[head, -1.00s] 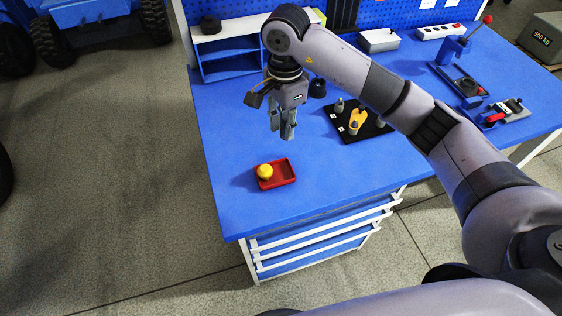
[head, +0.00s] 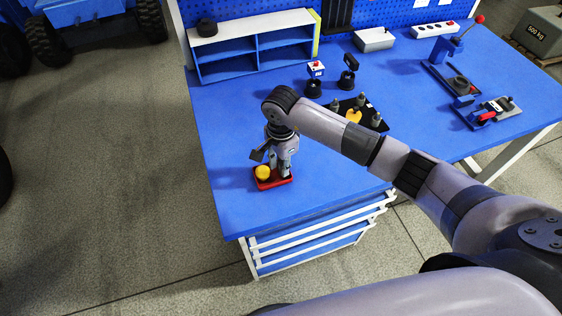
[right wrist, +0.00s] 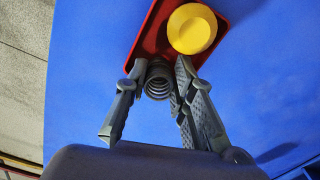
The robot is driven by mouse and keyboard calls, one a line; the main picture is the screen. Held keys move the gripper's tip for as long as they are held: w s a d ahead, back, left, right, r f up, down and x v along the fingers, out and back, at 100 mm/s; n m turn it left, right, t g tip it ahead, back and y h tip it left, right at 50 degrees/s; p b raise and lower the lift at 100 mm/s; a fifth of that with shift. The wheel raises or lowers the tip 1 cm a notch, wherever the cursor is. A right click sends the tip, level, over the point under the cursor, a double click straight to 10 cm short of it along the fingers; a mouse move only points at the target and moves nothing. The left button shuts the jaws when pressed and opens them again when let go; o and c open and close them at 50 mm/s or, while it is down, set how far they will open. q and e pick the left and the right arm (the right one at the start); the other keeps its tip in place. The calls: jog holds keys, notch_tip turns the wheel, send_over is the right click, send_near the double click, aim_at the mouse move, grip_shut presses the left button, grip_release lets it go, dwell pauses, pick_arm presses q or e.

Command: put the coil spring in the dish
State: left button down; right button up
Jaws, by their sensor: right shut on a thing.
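My right gripper (head: 281,168) points down at the red dish (head: 274,187) near the table's front left, with its fingertips at the dish's right part. In the right wrist view, the gripper (right wrist: 160,72) is shut on the grey coil spring (right wrist: 158,82), whose rings show between the fingers. The spring is at the edge of the red dish (right wrist: 146,42) in that view; I cannot tell whether it touches the dish floor. In the head view the fingers hide the spring. My left gripper is not in view.
A yellow round thing (head: 263,172) sits in the dish's left part, close beside the gripper; it also shows in the right wrist view (right wrist: 192,28). A black board (head: 342,108) with several pegs lies behind my arm. The blue table (head: 232,130) left of the gripper is clear.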

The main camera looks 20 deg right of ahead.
aim_at(281, 164)
jog(key=shift+f, duration=0.15)
jog(key=o, duration=1)
jog(key=shift+r, duration=0.5)
notch_tip(281, 164, up, 11)
jog(key=b, duration=0.3)
jog(key=shift+r, duration=0.2)
